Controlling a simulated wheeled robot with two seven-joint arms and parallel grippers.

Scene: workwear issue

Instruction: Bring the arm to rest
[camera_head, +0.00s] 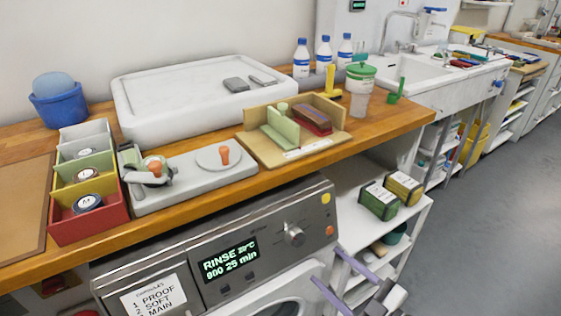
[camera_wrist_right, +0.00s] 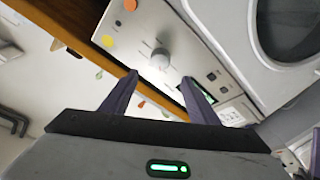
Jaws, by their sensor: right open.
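My right gripper (camera_head: 327,265) is at the bottom of the head view, with its two purple fingers spread apart and nothing between them. It is in front of the washing machine (camera_head: 215,262), near the machine's right edge and below the wooden worktop (camera_head: 410,118). In the right wrist view the open fingers (camera_wrist_right: 160,76) point toward the machine's control panel with its round knob (camera_wrist_right: 160,58). I cannot tell the exact gap between fingertips and panel. My left gripper is not in view.
A white shelf unit (camera_head: 345,205) with green and yellow boxes (camera_head: 378,200) stands right of the machine, close to my right gripper. The worktop carries a colored compartment box (camera_head: 88,228), a grey board (camera_head: 190,192) and a wooden tray (camera_head: 262,152). Grey floor (camera_head: 480,220) at right is clear.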

